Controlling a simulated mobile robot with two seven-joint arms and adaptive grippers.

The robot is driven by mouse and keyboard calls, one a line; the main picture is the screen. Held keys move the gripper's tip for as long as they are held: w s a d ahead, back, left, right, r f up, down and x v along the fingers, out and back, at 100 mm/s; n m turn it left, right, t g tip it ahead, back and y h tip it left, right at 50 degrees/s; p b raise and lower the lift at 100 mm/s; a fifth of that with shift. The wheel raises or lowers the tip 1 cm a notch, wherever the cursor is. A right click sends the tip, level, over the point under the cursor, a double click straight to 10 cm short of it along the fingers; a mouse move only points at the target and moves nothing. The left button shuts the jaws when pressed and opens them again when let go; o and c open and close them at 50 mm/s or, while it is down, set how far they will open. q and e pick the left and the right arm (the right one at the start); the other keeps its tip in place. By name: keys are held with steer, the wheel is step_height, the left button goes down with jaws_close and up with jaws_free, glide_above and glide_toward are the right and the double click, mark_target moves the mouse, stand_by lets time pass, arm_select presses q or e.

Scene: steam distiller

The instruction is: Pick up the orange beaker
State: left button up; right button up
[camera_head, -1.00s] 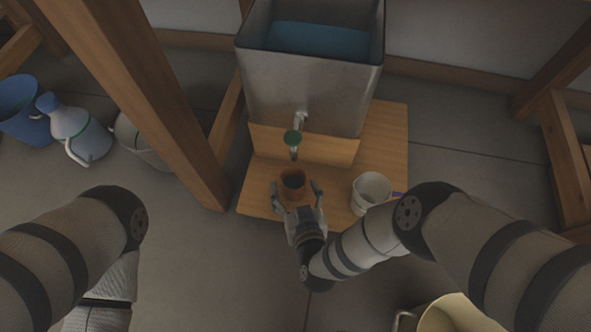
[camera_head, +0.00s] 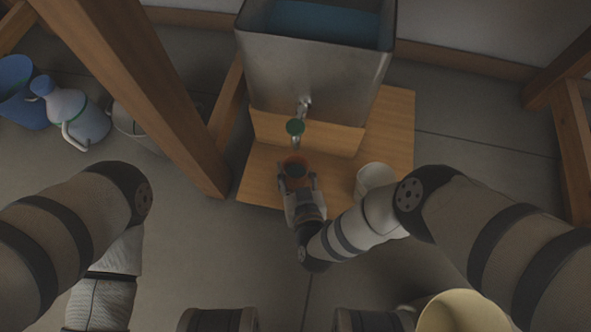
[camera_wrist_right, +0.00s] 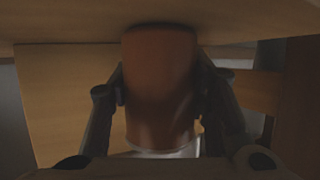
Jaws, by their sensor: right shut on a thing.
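The orange beaker (camera_head: 295,165) stands on the wooden shelf (camera_head: 258,190) below the tap (camera_head: 297,130) of the metal tank, with dark contents or a dark inside. My right gripper (camera_head: 298,181) is shut on it, one finger on each side. In the right wrist view the beaker (camera_wrist_right: 160,85) fills the space between the two fingers of the right gripper (camera_wrist_right: 163,95). Whether its base touches the shelf is hard to tell. My left arm is at the left of the head view, but its gripper is not visible.
A metal tank (camera_head: 315,75) with blue liquid stands behind the beaker. A white cup (camera_head: 374,178) is to the right on the shelf, close to my right arm. A wooden post (camera_head: 150,90) rises at left. A cream container (camera_head: 462,312) is at bottom right.

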mark_target(293, 160)
steer(key=shift+r+p, duration=0.45)
step_height(293, 160, up, 2)
steer(key=shift+r+p, duration=0.25)
steer(key=shift+p, duration=0.9)
arm_select(q)
steer(key=w+r+t+p, duration=0.2)
steer(key=w+r+p, duration=0.1)
steer(key=r+p, duration=0.8)
steer(key=shift+w+a+p, duration=0.15)
steer(key=shift+a+p, duration=0.05)
steer(key=shift+p, duration=0.25)
arm_select(e)
steer(key=s+d+r, duration=0.9)
steer(key=s, duration=0.1)
steer(key=shift+s+r, duration=0.15)
steer(key=shift+s, duration=0.1)
